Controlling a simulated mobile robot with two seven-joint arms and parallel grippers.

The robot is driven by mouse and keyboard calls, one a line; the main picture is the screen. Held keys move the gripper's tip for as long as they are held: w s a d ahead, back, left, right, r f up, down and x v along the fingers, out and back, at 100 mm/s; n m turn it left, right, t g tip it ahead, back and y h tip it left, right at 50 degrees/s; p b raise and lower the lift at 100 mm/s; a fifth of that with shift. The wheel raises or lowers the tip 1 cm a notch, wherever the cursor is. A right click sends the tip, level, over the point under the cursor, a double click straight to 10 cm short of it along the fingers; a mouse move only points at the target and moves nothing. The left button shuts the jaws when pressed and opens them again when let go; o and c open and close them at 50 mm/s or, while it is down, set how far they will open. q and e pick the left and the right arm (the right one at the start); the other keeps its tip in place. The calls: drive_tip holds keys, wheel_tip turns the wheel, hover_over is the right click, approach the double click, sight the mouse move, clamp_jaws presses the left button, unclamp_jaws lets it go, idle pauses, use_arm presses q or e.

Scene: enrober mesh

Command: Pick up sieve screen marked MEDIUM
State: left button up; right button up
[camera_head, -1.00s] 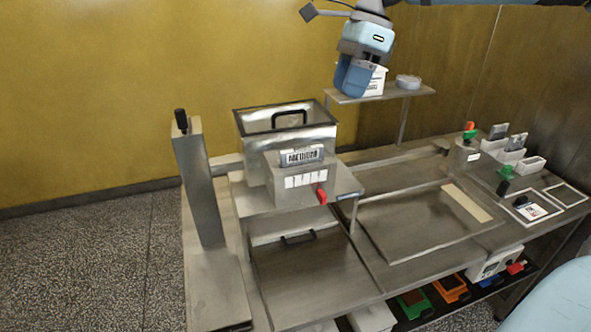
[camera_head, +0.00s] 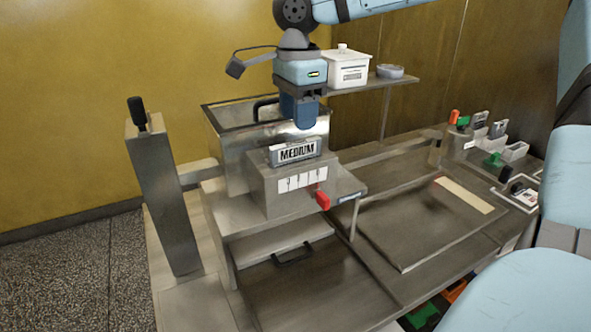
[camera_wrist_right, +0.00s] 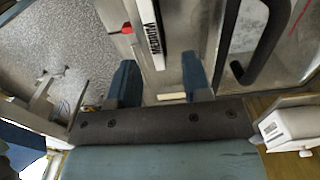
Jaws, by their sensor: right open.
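The sieve screen marked MEDIUM (camera_head: 297,151) shows as a plate with black letters, seated upright at the top of the steel housing on the bench. The plate also shows in the right wrist view (camera_wrist_right: 152,38), close ahead of the fingers. My right gripper (camera_head: 300,112) is open and empty, pointing down just above and behind the plate. In the right wrist view the two blue fingers (camera_wrist_right: 160,80) are apart, with the plate's edge in line with the gap. The screen's body is hidden in the housing. My left gripper is not in view.
A steel hopper (camera_head: 225,130) with a black handle (camera_head: 263,107) stands right behind the housing. A post (camera_head: 165,200) stands left.

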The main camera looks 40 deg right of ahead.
sight(296, 142)
drive_tip(key=f, duration=0.2)
drive_tip(key=a+f, duration=0.1)
drive_tip(key=f, duration=0.1)
drive_tip(key=shift+s+f, duration=0.2)
drive_tip(key=shift+f, duration=0.7)
clamp_jaws()
